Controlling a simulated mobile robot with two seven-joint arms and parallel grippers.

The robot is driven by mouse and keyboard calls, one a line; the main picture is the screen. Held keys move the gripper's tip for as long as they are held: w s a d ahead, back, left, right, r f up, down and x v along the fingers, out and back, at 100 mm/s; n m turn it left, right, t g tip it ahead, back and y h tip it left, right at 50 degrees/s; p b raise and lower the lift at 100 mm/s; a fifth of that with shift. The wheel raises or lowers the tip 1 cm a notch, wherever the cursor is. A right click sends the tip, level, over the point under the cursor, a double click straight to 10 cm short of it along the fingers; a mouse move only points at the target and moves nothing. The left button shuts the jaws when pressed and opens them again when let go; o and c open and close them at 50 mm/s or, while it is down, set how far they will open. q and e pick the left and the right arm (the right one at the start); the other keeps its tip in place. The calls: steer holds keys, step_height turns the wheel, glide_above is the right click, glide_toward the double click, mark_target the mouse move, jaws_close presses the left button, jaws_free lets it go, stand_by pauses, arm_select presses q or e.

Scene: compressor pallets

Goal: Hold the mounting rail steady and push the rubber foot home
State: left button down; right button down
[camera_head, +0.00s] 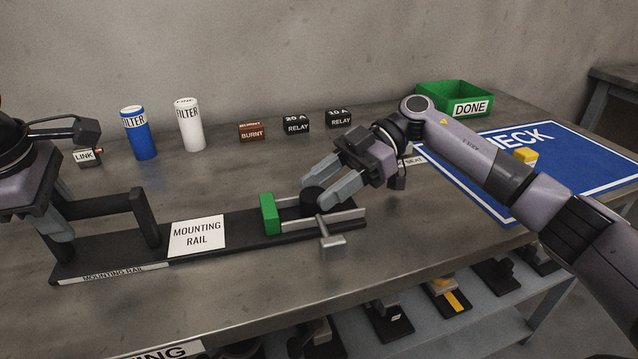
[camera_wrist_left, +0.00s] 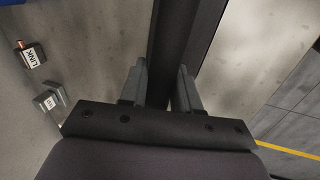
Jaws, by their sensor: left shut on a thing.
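The black mounting rail (camera_head: 259,240) lies along the table front, with a white label and an upright handle (camera_head: 148,217) at its left. My left gripper (camera_head: 60,232) is shut on the left part of that handle; in the left wrist view its fingers (camera_wrist_left: 160,88) flank a dark bar (camera_wrist_left: 172,45). The dark rubber foot (camera_head: 313,198) sits low between grey guides at the rail's right end, right of a green block (camera_head: 269,213). My right gripper (camera_head: 324,188) has its fingertips apart at both sides of the foot; whether they press on it is unclear.
A grey T-shaped piece (camera_head: 331,243) sticks out at the rail's front. Behind stand a blue filter (camera_head: 139,135), white filter (camera_head: 190,127), burnt block (camera_head: 252,132), relays (camera_head: 296,125) and a link (camera_head: 88,156). A green done bin (camera_head: 453,97) and blue mat (camera_head: 590,165) are at right.

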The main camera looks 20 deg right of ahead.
mark_target(301, 193)
steer(key=shift+w+a, duration=0.1)
steer(key=shift+a, duration=1.95)
steer(key=c, duration=0.6)
jaws_free()
steer(key=shift+o, duration=0.3)
steer(key=shift+d, duration=0.1)
steer(key=v, duration=1.2)
steer(key=shift+r, duration=0.1)
